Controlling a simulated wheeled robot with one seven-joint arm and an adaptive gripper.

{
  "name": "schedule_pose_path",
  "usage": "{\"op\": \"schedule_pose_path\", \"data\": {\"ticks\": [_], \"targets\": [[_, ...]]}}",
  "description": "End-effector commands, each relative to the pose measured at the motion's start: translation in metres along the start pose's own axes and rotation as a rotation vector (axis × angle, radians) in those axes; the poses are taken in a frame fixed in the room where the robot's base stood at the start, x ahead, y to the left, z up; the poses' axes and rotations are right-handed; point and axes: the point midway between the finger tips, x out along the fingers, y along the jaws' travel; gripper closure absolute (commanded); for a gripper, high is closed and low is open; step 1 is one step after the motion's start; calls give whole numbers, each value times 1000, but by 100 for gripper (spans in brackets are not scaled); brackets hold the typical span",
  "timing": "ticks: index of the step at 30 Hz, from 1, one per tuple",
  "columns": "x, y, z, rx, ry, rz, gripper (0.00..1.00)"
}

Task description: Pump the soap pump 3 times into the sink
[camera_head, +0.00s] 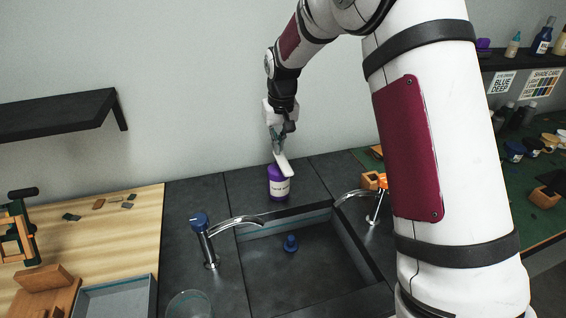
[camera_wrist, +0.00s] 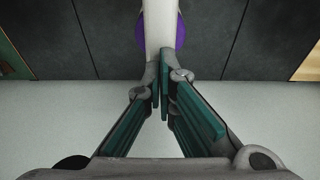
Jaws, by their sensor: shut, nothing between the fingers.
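The soap pump (camera_head: 279,187) is a purple bottle with a pale label and a long white top. It stands on the dark counter behind the sink (camera_head: 325,262). My gripper (camera_head: 277,149) is shut and points down at the white top from above. In the wrist view my gripper's fingertips (camera_wrist: 161,76) are together at the near end of the white top. The purple bottle (camera_wrist: 180,32) shows only at its edges, beneath that top. I cannot tell whether the fingertips touch the white top.
A chrome tap with a blue knob (camera_head: 200,222) stands left of the sink, and another with an orange handle (camera_head: 372,183) stands right. A small blue object (camera_head: 291,243) is in the basin. A clear glass (camera_head: 188,306) stands front left. A black shelf (camera_head: 60,115) hangs left.

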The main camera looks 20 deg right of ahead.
Motion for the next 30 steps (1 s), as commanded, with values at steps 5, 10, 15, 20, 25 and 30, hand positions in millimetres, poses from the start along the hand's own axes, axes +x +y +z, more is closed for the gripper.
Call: {"op": "schedule_pose_path", "data": {"ticks": [5,10,15,20,25,30], "targets": [[-11,0,-2,0,1,0,100],[-20,0,-4,0,2,0,100],[-28,0,-6,0,2,0,100],[-34,0,-7,0,1,0,100],[-35,0,-7,0,1,0,100],[-35,0,-7,0,1,0,100]]}}
